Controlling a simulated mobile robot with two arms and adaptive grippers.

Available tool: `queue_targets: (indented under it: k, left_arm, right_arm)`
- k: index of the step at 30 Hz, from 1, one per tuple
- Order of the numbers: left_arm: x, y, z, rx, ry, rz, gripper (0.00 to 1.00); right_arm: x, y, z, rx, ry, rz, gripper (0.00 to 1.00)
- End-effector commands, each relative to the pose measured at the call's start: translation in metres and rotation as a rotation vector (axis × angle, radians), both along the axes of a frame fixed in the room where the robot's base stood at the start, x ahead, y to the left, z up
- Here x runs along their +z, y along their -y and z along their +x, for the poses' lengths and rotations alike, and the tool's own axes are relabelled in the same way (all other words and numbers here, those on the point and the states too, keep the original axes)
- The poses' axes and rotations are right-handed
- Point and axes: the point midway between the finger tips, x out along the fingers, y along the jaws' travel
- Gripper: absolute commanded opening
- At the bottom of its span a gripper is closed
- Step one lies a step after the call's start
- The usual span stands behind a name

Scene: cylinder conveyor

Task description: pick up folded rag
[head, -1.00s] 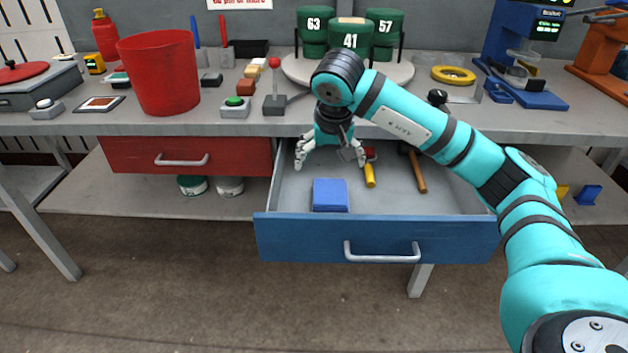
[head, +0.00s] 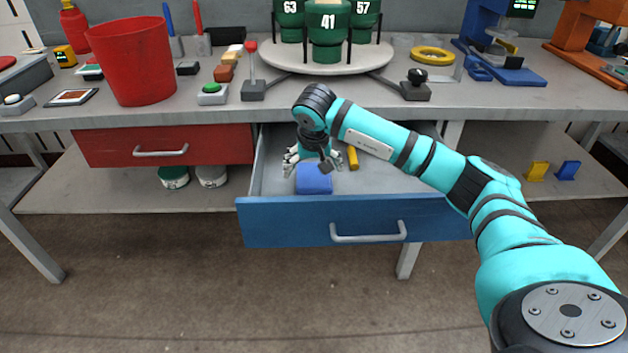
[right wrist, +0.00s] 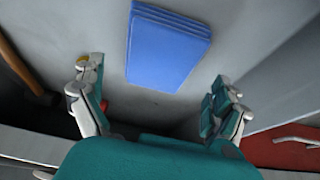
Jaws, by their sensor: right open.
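The folded rag (head: 314,181) is a blue, layered square lying flat on the floor of the open blue drawer (head: 270,222). It also shows in the right wrist view (right wrist: 166,48), near the top middle. My right gripper (head: 313,168) is open and empty, inside the drawer just above and behind the rag in the head view. In the right wrist view its two fingers (right wrist: 160,102) are spread wide, with the rag ahead between them and apart from them. My left gripper is in neither view.
A yellow-handled tool (head: 352,158) lies in the drawer right of the rag, partly hidden by my arm. The bench top (head: 200,112) overhangs the drawer's back. A shut red drawer (head: 165,147) is to the left.

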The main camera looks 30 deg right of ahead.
Motion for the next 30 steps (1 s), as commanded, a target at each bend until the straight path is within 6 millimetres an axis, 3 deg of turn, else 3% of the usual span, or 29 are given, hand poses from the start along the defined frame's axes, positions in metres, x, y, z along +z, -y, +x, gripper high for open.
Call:
queue_targets:
  k: [3, 9, 30]
  left_arm:
    - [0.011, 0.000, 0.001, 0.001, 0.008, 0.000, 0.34]
    - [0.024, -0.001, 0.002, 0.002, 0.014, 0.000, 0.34]
    - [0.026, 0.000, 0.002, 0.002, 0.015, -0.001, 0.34]
  right_arm:
    - [-0.022, 0.005, 0.004, -0.002, -0.006, 0.002, 1.00]
    - [-0.039, 0.010, 0.011, 0.000, -0.002, 0.001, 1.00]
    - [-0.044, 0.010, 0.012, 0.000, -0.002, 0.000, 1.00]
